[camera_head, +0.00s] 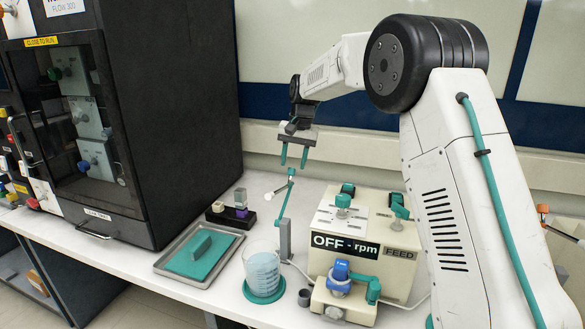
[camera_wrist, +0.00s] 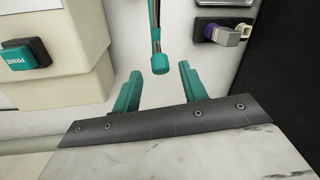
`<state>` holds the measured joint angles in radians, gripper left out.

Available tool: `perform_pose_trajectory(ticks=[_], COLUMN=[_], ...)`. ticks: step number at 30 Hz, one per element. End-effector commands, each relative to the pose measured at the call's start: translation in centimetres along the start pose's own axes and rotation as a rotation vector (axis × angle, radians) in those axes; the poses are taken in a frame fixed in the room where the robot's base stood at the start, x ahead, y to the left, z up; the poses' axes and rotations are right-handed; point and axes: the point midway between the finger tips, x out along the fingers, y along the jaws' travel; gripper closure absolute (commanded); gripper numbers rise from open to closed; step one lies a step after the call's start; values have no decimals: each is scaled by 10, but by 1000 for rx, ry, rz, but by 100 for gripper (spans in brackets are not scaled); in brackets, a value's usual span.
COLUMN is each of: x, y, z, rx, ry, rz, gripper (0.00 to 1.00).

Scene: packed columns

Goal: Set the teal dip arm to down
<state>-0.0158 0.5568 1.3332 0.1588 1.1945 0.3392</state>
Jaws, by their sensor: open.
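The teal dip arm (camera_head: 284,205) rises steeply from a grey post (camera_head: 285,240) beside the beaker. Its upper end has a teal tip, with a white rod with a dark end (camera_head: 280,190) sticking out below it. A beaker of pale blue liquid (camera_head: 262,272) stands below and left of the raised arm. My gripper (camera_head: 294,158) is open and empty, pointing down just above the arm's upper end. In the wrist view the arm's round teal end (camera_wrist: 160,64) shows between the spread fingertips (camera_wrist: 160,72). I cannot tell whether either finger touches it.
A pump unit (camera_head: 375,240) with an "OFF - rpm" display, teal knobs and a blue-topped part stands right of the post. A metal tray (camera_head: 168,265) with a teal block lies left of the beaker. A small dark holder (camera_head: 230,215) sits behind. A tall black cabinet (camera_head: 185,120) bounds the left.

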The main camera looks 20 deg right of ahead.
Motion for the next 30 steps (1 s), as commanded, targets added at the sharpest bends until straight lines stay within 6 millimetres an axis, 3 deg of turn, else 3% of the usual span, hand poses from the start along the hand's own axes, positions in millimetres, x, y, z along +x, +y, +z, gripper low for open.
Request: perform_pose_trajectory(ticks=[6,16,21,30], x=[25,29,29,26], y=[0,0,0,0], z=[0,0,0,3], rx=[-1,-1,-1,-3], ry=[0,0,0,22], rz=[0,0,0,4], gripper=[57,57,100,100])
